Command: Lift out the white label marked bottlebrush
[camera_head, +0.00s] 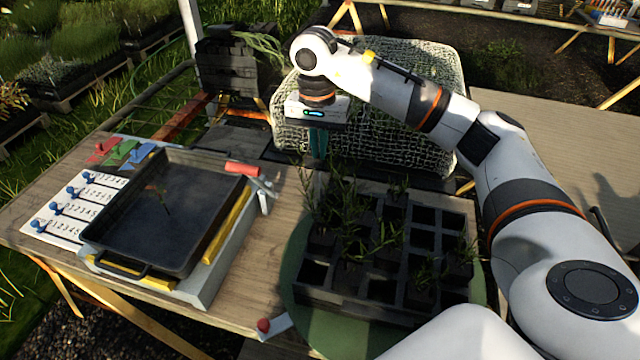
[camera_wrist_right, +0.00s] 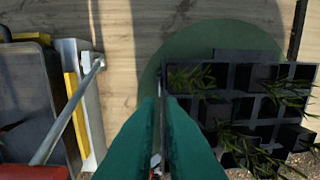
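A single white label with a red knob (camera_head: 270,325) lies at the front edge, beside the green round mat (camera_head: 330,340). I cannot read a plant name on any of them. My right gripper (camera_head: 318,150) hangs over the far side of the table, behind the plug tray (camera_head: 335,300), pointing down. Its teal fingers, also in the right wrist view (camera_wrist_right: 160,98), are close together with a narrow gap; nothing clearly sits between the tips. My left gripper is out of view.
A dark shallow tray (camera_head: 160,235) stands left of the plug tray, with a red-handled lever (camera_head: 243,169) at its far corner. Seedlings rise from several cells of the plug tray. Bare wood lies between the two trays.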

